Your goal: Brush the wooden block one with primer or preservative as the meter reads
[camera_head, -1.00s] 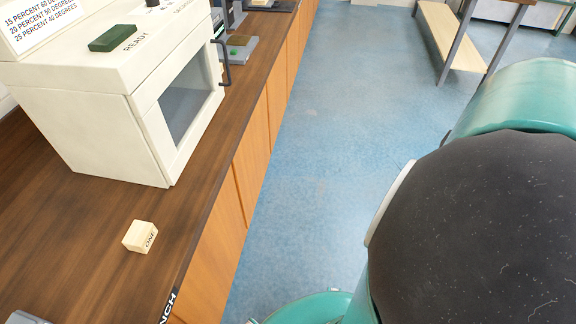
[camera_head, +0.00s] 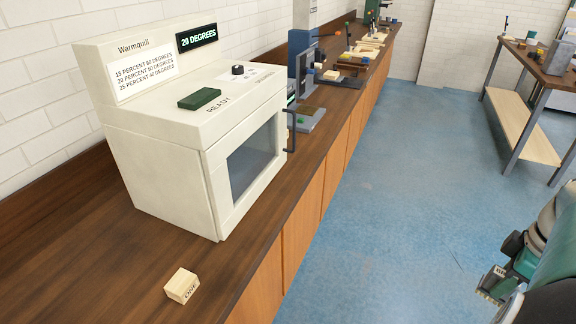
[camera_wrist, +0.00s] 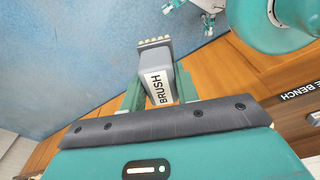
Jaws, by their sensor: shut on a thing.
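Wooden block one (camera_head: 182,286) is a small pale block marked "ONE". It sits alone on the dark wooden bench (camera_head: 110,285), in front of a white oven. My gripper (camera_wrist: 158,86) is shut on a grey brush (camera_wrist: 160,66) labelled "BRUSH", with pale bristle tips at its far end. The brush is over the blue floor in the wrist view. I cannot make out a meter, primer or preservative with certainty.
The white Warmquill oven (camera_head: 165,165) has a "20 DEGREES" display, a percent-and-degrees list, a green block on top and a shut door. Grey devices (camera_head: 308,117) stand beyond it. A table (camera_head: 545,65) stands at the right. The blue floor (camera_head: 385,220) is clear.

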